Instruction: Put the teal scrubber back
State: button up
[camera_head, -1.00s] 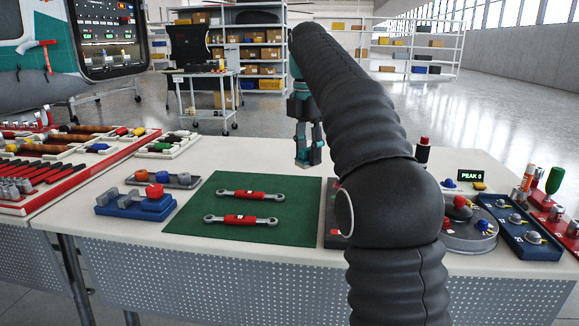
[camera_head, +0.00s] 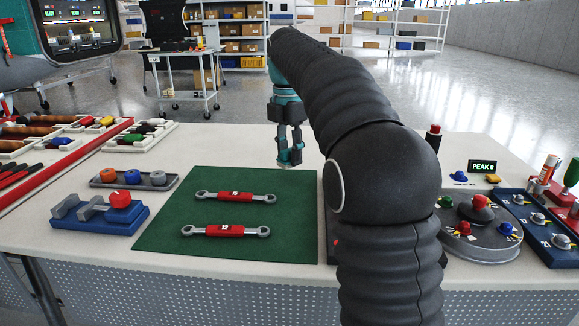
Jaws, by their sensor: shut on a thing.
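My gripper (camera_head: 290,158) hangs pointing down just past the far right part of the green mat (camera_head: 178,225), above the bench. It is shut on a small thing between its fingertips. Teal and a pale lower end show there, but it is too small to tell whether this is the teal scrubber or only teal finger parts. I cannot make out a teal scrubber elsewhere on the bench. My arm hides the bench right of the mat.
Two red-handled wrenches (camera_head: 234,197) lie on the mat. Left are a blue block holder (camera_head: 95,226) and a grey tray of rings (camera_head: 110,183). White bench (camera_head: 225,143) behind the mat is clear.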

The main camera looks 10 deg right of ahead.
aim_at(290, 166)
jog(key=shift+f+b, duration=0.3)
jog(key=shift+f, duration=1.55)
jog(key=shift+f, duration=0.1)
jog(key=o, duration=1.1)
jog(key=r+p, duration=0.1)
jog(key=r, duration=1.1)
jog(key=shift+w+r, duration=0.15)
jog(key=shift+w, duration=0.05)
